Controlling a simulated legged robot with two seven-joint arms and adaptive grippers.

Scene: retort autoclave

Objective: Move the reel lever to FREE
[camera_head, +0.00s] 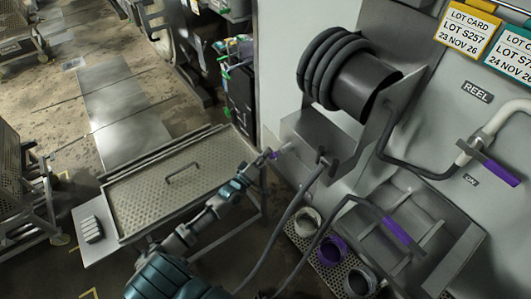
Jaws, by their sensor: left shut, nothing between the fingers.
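The hose reel (352,88) is a dark drum with black hose coiled on it, on a grey wall bracket, left of the REEL label (477,92). A small purple piece (274,155) with a pale stub (287,147) shows below and left of the drum; it looks like the reel lever, but its setting cannot be read. No FREE mark is legible. My left gripper (266,158) reaches up from the bottom, shut and empty, with its tips right by the purple piece. Whether they touch it I cannot tell. My right gripper is out of view.
A perforated metal table (180,185) with a handle stands left of my arm. Hoses (290,225) hang below the reel. Several round containers (331,250) stand on a rack at the bottom. Lot cards hang top right.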

